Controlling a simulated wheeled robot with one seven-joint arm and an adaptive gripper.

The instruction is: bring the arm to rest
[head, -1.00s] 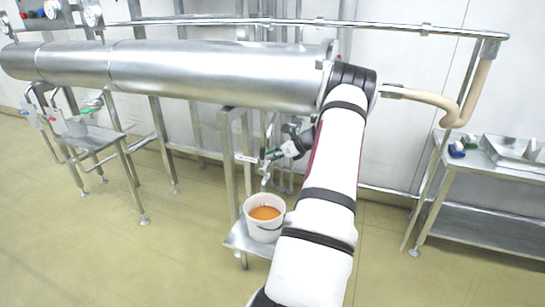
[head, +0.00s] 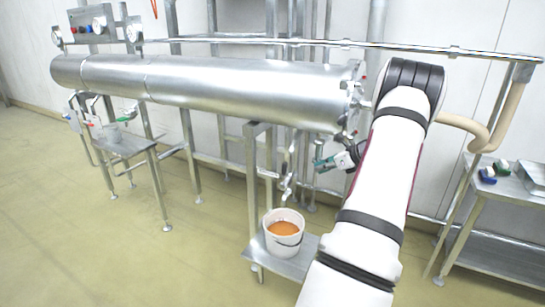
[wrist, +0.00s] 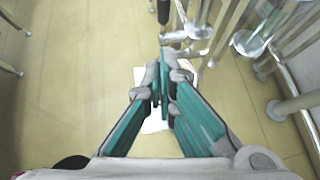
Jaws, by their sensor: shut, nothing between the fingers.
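My gripper (wrist: 161,95) is shut and empty in the wrist view, its two green fingers meeting at the tips. In the head view my gripper (head: 322,164) shows small beside the right end of the big steel cylinder, partly hidden behind my white arm. It is to the right of the hanging tap and above the bucket, apart from both. The wrist view shows yellowish floor below the fingers and a white patch behind them that I cannot identify.
A long steel cylinder (head: 220,90) runs across the back on a metal frame. A white bucket (head: 284,238) with orange contents stands on a low steel shelf (head: 300,268). A tap (head: 287,184) hangs above it. A steel table (head: 510,190) is at right. Floor at left front is clear.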

